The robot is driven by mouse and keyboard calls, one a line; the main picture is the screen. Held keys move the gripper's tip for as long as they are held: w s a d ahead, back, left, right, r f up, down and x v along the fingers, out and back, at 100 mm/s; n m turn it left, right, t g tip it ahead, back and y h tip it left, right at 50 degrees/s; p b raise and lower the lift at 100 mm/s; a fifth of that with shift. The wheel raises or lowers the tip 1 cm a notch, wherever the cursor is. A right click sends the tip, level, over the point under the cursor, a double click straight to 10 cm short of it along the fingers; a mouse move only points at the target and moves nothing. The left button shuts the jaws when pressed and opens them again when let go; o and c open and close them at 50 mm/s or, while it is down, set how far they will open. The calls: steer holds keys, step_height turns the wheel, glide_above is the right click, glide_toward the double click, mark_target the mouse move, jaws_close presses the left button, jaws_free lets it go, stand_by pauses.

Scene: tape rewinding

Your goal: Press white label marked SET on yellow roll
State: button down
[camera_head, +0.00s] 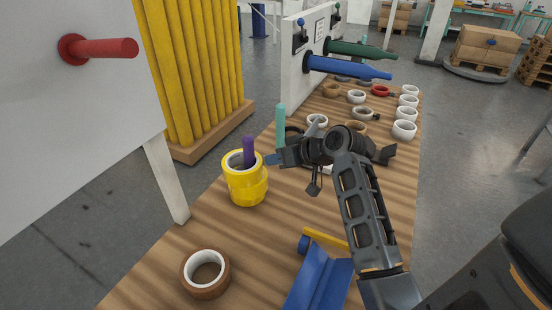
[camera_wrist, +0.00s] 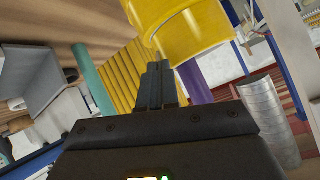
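Yellow tape (camera_head: 246,185) stands on the wooden table around a purple post (camera_head: 249,150), apparently as stacked rolls. It also shows, tilted, at the top of the wrist view (camera_wrist: 185,25). My gripper (camera_head: 274,159) is just right of the yellow tape's upper rim. In the wrist view, my gripper's fingers (camera_wrist: 160,82) are together and point toward the yellow surface; whether they touch it I cannot tell. A small blue patch shows at the fingertips in the head view. I cannot make out a white label or the word SET in either view.
A teal post (camera_head: 281,125) stands behind my gripper. A brown roll (camera_head: 205,273) lies at the front left, and a blue dispenser (camera_head: 320,280) at the front. The table between the brown roll and dispenser is clear.

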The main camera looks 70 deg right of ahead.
steer(key=c, duration=1.8)
jaws_free()
steer(key=shift+c, duration=0.2)
steer(key=o, duration=0.5)
steer(key=b+v, duration=0.1)
steer(key=v, duration=0.6)
steer(key=shift+s+a+r, duration=0.1)
steer(key=shift+s+r, duration=0.15)
steer(key=shift+s, duration=0.05)
